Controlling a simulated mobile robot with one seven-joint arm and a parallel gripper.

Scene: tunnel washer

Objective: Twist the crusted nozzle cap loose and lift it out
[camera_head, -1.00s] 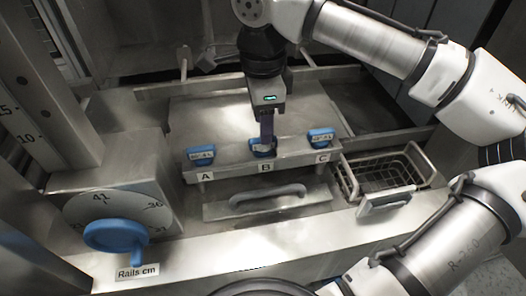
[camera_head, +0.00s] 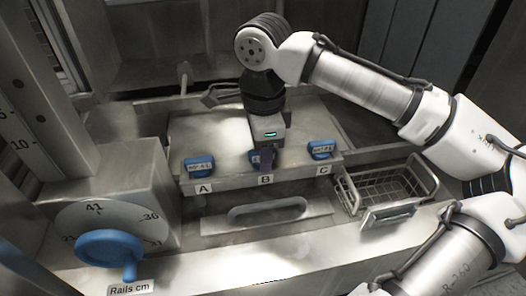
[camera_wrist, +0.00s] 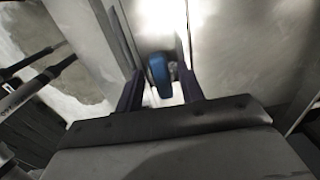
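Three blue caps with small labels sit in a row on a steel block: cap A (camera_head: 199,166) at left, cap B (camera_head: 254,158) in the middle, cap C (camera_head: 321,149) at right. I cannot tell crust on any of them. My gripper (camera_head: 266,162) is at cap B, and its dark fingers partly hide that cap. In the wrist view a blue cap (camera_wrist: 160,72) shows between the two fingers of my gripper (camera_wrist: 160,88). The fingers stand apart, with a gap visible on each side of the cap.
A wire basket (camera_head: 385,186) hangs at the right. A plate with a bar handle (camera_head: 266,209) lies in front of the caps. A blue knob (camera_head: 108,246) on a dial, labelled "Rails cm", stands at lower left. A steel pipe stub (camera_head: 183,75) stands behind.

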